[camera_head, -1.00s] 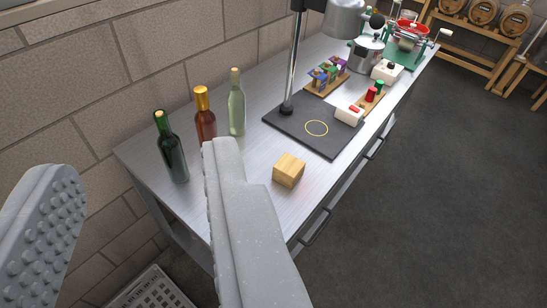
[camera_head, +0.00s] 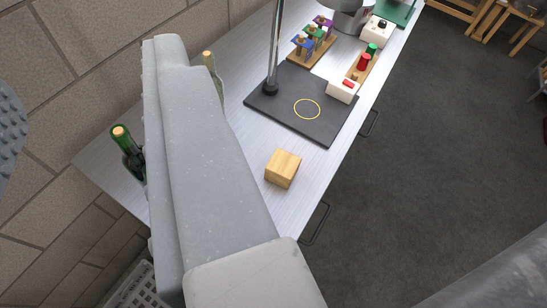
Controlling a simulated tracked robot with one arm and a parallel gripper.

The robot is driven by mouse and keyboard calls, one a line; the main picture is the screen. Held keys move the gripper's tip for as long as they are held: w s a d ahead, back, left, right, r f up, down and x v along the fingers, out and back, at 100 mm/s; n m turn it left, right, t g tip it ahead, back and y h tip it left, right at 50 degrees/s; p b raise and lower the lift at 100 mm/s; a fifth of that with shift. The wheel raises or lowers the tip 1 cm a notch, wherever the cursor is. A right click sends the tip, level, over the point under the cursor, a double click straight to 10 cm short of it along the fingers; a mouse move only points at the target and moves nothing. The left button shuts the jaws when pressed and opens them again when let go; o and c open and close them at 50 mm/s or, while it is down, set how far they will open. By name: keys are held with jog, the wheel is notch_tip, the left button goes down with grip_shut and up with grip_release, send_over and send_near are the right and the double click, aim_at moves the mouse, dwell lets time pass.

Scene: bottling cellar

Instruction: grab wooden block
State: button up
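The wooden block (camera_head: 283,168) is a small light-brown cube on the grey metal bench top, near its front edge and in front of the black base plate. My gripper (camera_head: 82,80) is open and empty. Its studded left finger shows only partly at the left edge of the picture. Its large grey right finger crosses the left-middle. The block lies to the right of the right finger, outside the gap between the fingers and apart from them.
A dark green bottle (camera_head: 130,153) and a clear bottle (camera_head: 212,75) stand partly hidden by the right finger. The black stand base (camera_head: 308,123) carries a metal post (camera_head: 277,45). Bench around the block is clear.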

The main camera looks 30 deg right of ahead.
jog(key=shift+d, duration=0.2)
jog(key=o, duration=0.8)
jog(key=shift+w+a+f, duration=0.1)
jog(key=shift+w, duration=0.1)
jog(key=o, duration=0.4)
jog(key=shift+m+t+y, duration=0.3)
jog(key=shift+m+y, duration=0.4)
jog(key=shift+y, duration=0.1)
jog(key=w+a+f, duration=0.1)
jog(key=w+f, duration=0.1)
jog(key=w, duration=0.2)
jog(key=w+a+f+p, duration=0.1)
jog(key=w+f, duration=0.2)
jog(key=w, duration=0.1)
jog(key=w+a+f, duration=0.1)
jog(key=w+f, duration=0.2)
jog(key=w, duration=0.1)
jog(key=shift+w+a, duration=0.1)
jog(key=shift+a, duration=0.05)
jog(key=shift+c, duration=0.2)
jog(key=w+f+m, duration=0.1)
jog(key=w+f, duration=0.3)
jog(key=m+g+h+p, duration=0.3)
jog(key=m+g+h, duration=0.4)
jog(key=h, duration=0.5)
send_near(282, 167)
jog(key=shift+y, duration=0.3)
jog(key=b+x, duration=0.2)
jog(key=x, duration=1)
jog(key=shift+d+r, duration=0.2)
